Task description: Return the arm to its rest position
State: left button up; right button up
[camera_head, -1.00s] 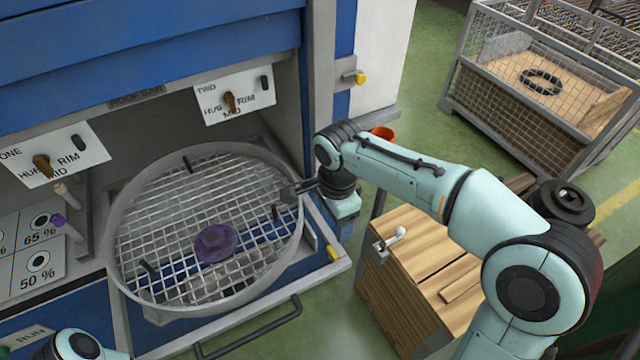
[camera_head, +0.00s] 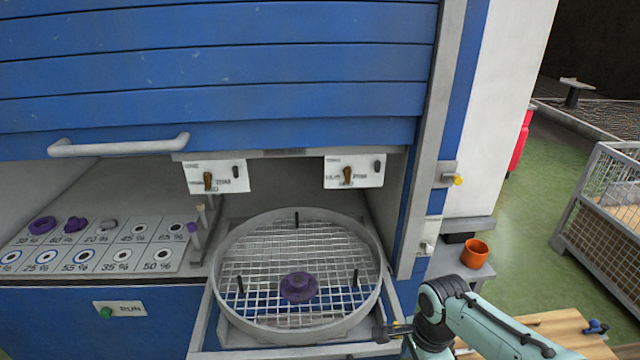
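My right arm comes in from the lower right. Its gripper (camera_head: 386,333) is just outside the front right of the round mesh turntable (camera_head: 229,315), by the corner of the pulled-out frame. It is small and dark here, and I cannot tell whether its fingers are open or shut. No held object shows. A purple knobbed disc (camera_head: 298,288) sits on the mesh, among several dark upright pegs. My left gripper is not in view.
The blue cabinet has a raised slatted shutter (camera_head: 230,90) with a grey handle (camera_head: 120,145). A panel of percentage-marked places (camera_head: 100,262) lies left. An orange cup (camera_head: 474,254) stands right of the cabinet. A wooden-topped box (camera_head: 560,330) and a mesh crate (camera_head: 610,200) stand further right.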

jog(key=s+a+f+n+y, duration=0.1)
jog(key=f+n, duration=0.1)
jog(key=f, duration=0.6)
jog(key=s+a+f+n+g, duration=0.1)
jog(key=f+n, duration=0.1)
jog(key=f, duration=0.6)
jog(key=s+a+f+n+y, duration=0.1)
jog(key=a+f+n, duration=0.1)
jog(key=f, duration=0.5)
jog(key=s+a+f+n+y, duration=0.1)
jog(key=s+f+n, duration=0.4)
jog(key=s+f, duration=0.9)
jog(key=s+a, duration=0.1)
jog(key=s, duration=0.2)
jog(key=shift+s+f+n+p, duration=0.2)
jog(key=shift+f+n+p, duration=0.1)
jog(key=shift+f+n, duration=0.1)
jog(key=shift+a, duration=0.1)
jog(key=c, duration=0.5)
jog(key=shift+w, duration=0.1)
